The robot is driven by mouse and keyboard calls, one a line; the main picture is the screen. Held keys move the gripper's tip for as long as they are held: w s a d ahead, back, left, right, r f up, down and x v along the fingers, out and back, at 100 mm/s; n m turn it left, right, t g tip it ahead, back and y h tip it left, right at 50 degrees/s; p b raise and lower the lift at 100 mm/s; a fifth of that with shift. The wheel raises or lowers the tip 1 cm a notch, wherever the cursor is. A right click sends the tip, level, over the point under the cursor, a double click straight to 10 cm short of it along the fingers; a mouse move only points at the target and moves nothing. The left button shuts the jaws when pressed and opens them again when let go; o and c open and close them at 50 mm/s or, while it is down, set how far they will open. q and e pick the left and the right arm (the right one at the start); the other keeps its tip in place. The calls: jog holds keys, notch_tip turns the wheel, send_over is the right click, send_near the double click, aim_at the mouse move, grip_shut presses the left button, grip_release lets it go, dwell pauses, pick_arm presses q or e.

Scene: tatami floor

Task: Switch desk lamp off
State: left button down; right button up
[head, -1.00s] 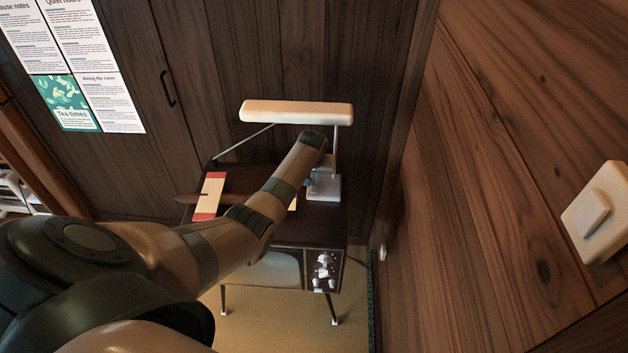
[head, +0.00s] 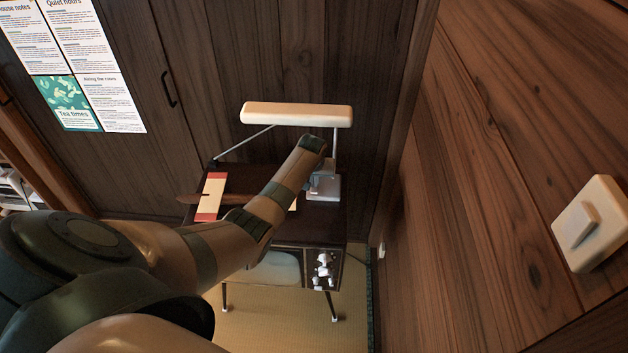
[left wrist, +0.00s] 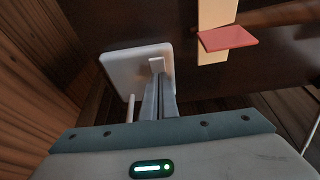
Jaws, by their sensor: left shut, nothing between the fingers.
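The desk lamp has a long cream shade (head: 297,114) above the dark desk, a thin post on its right, and a pale square base (head: 323,190). In the left wrist view the white base (left wrist: 125,72) lies under my left gripper (left wrist: 158,84), with a small pale raised piece (left wrist: 156,65) on it. The fingers are shut and empty, their tips right at this piece; I cannot tell whether they touch it. In the head view my left forearm hides most of the gripper and part of the base. My right gripper is out of view.
A wooden wall with a white wall switch (head: 590,224) stands close on the right. Dark panelling is behind. Small white figures (head: 323,270) sit in the desk's lower compartment.

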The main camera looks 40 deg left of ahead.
pick_arm(q)
jog(key=shift+s+d+f, duration=0.35)
jog(key=shift+s+f, duration=0.15)
jog(key=shift+f, duration=0.1)
jog(key=w+a+b+v, duration=0.1)
jog(key=v, duration=1.7)
jog(key=shift+r+b, duration=0.35)
jog(key=shift+b, duration=0.05)
jog(key=shift+w, duration=0.1)
